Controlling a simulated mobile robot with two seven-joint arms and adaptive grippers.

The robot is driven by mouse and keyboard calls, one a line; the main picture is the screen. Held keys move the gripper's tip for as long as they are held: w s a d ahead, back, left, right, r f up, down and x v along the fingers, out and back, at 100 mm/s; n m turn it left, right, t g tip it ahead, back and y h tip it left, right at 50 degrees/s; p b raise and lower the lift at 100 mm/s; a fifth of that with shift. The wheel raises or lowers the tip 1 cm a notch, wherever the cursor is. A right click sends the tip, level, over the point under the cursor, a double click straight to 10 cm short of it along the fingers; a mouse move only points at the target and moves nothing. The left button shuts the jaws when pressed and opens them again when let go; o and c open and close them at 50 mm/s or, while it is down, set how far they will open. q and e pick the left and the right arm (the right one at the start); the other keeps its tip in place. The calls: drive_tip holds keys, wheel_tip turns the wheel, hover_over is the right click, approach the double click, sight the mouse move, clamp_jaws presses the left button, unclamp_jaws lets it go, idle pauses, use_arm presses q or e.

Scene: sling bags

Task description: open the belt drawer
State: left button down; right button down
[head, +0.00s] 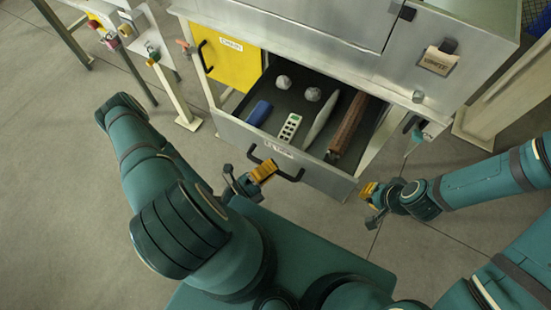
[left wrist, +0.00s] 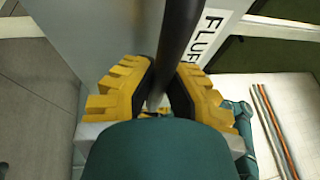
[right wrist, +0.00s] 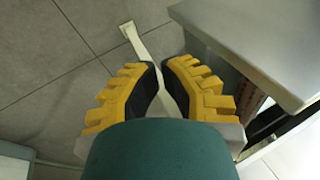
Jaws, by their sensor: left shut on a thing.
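A grey drawer (head: 240,135) stands pulled out of the metal cabinet, its inside showing. It holds a blue item, a white keypad-like item, two grey lumps, a long pale piece and a long brown piece. A small label, too blurred to read in the head view, sits on its front. My left gripper (head: 263,172) is shut on the black bar handle (head: 290,175) of this drawer. In the left wrist view the dark bar (left wrist: 178,40) runs between the yellow fingers.
A stand (head: 165,75) with coloured knobs is at left. Floor around the drawer looks clear.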

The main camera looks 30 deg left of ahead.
idle(0.3)
use_arm(q)
drive_tip(key=c, duration=0.9)
unclamp_jaws()
drive_tip(key=shift+c, duration=0.2)
drive_tip(key=v, duration=1.2)
drive_tip(key=shift+s, duration=0.15)
